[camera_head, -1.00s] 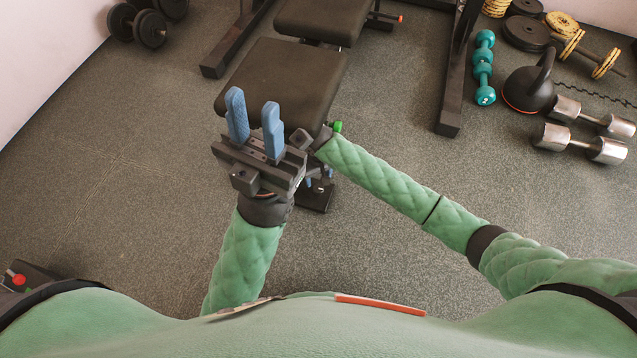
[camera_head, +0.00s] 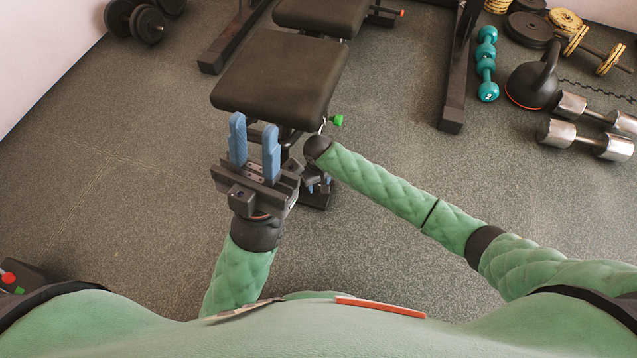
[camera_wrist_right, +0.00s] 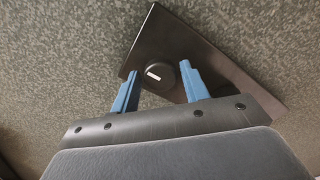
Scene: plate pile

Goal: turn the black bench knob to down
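The black knob (camera_wrist_right: 164,75) shows in the right wrist view as a round dark disc with a short white mark, on a dark plate (camera_wrist_right: 218,78). My right gripper (camera_wrist_right: 159,72) is open, its two blue fingers on either side of the knob in the picture. Whether they touch it I cannot tell. In the head view my right gripper (camera_head: 318,184) points down beside the bench base and is partly hidden by its wrist; the knob cannot be made out there. My left gripper (camera_head: 255,135) is open and empty, in front of the padded bench (camera_head: 280,75).
A green knob (camera_head: 337,120) sits at the bench's right side. Dark rack uprights (camera_head: 455,85) stand beside the bench. A kettlebell (camera_head: 533,82), chrome dumbbells (camera_head: 585,138) and teal dumbbells (camera_head: 487,62) lie at the right.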

